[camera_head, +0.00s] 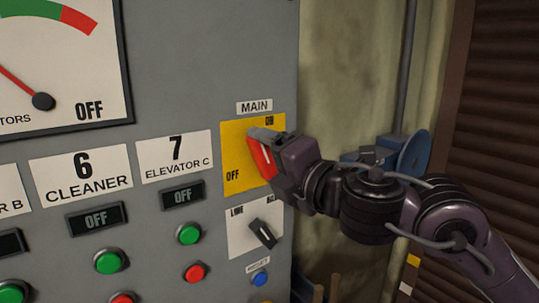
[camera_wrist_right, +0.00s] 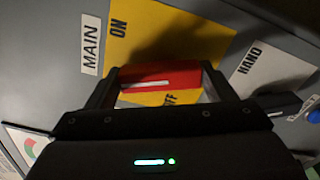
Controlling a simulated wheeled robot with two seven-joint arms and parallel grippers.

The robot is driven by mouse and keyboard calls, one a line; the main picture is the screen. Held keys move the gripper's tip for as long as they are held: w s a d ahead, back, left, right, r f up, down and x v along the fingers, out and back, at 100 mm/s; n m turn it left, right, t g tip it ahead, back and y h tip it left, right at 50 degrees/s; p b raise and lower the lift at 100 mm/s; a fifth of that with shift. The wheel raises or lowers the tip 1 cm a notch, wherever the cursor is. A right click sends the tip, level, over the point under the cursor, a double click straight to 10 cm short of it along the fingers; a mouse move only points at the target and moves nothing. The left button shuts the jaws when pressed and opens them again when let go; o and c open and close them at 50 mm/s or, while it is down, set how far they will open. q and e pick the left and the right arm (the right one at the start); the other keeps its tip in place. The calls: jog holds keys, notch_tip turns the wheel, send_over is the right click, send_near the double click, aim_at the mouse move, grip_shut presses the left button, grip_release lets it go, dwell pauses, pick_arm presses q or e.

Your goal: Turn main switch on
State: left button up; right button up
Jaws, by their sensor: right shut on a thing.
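The main switch is a red handle (camera_head: 262,158) with a white line, on a yellow plate (camera_head: 234,183) under a "MAIN" label (camera_head: 254,107). My right gripper (camera_head: 266,150) comes from the right and is shut on the red handle. In the right wrist view the red handle (camera_wrist_right: 160,77) lies between the two fingers, with the yellow plate (camera_wrist_right: 165,35) behind it. "ON" and part of "OFF" show there. In the head view "OFF" is readable at the plate's lower left; the gripper covers part of the plate's right side. My left gripper is not in view.
Below the plate is a black selector knob (camera_head: 263,233) on a white plate and a blue button (camera_head: 260,278). To the left are green and red buttons and dark "OFF" displays (camera_head: 182,196). A blue disc-shaped part (camera_head: 414,153) sits behind my right arm.

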jog(key=shift+m+p, duration=0.8)
jog(key=shift+m, duration=1.4)
jog(key=o, duration=1)
jog(key=v, duration=0.8)
jog(key=shift+w+f+b, duration=0.1)
jog(key=shift+b, duration=0.25)
